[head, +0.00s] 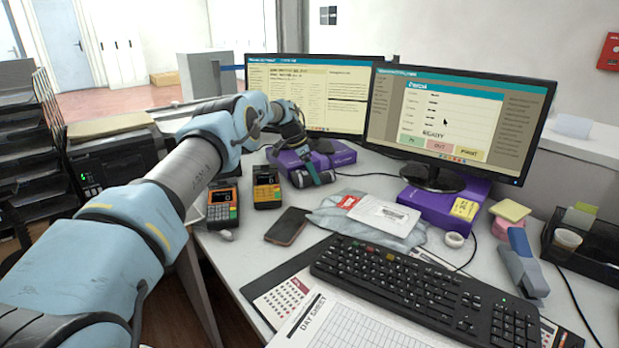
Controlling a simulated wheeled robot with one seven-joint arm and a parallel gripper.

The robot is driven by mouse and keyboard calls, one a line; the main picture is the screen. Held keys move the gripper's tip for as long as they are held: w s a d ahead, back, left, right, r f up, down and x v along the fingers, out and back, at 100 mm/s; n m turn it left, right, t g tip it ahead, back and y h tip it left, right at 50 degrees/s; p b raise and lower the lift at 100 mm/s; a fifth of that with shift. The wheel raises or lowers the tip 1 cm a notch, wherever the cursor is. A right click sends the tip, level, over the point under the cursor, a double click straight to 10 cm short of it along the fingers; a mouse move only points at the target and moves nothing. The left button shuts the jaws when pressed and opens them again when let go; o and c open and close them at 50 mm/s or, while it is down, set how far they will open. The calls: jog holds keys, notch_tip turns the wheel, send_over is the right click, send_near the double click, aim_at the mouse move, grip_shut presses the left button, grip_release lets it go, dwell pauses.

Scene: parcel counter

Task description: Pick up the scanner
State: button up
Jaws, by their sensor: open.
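Two handheld devices with small screens and orange-trimmed keypads lie on the desk left of the phone. One device (222,207) is nearer the left edge and the other (266,190) is to its right, close to my gripper. I cannot tell for sure which is the scanner. My gripper (314,177) is at the end of my outstretched arm, low over the desk at the front of a purple box (340,154). It is right of both devices and holds nothing that I can see. Its fingers are small and partly hidden by my wrist.
A phone (287,226), a grey bag with a white packet (383,215), a keyboard (425,287) and a day sheet (345,325) fill the front. Two monitors (455,120) stand behind. A stapler (522,262) and a black tray (590,243) are at right. Little desk is bare.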

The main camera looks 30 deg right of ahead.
jog(key=shift+f, duration=0.25)
jog(key=shift+d, duration=0.1)
jog(key=shift+c, duration=0.4)
grip_shut()
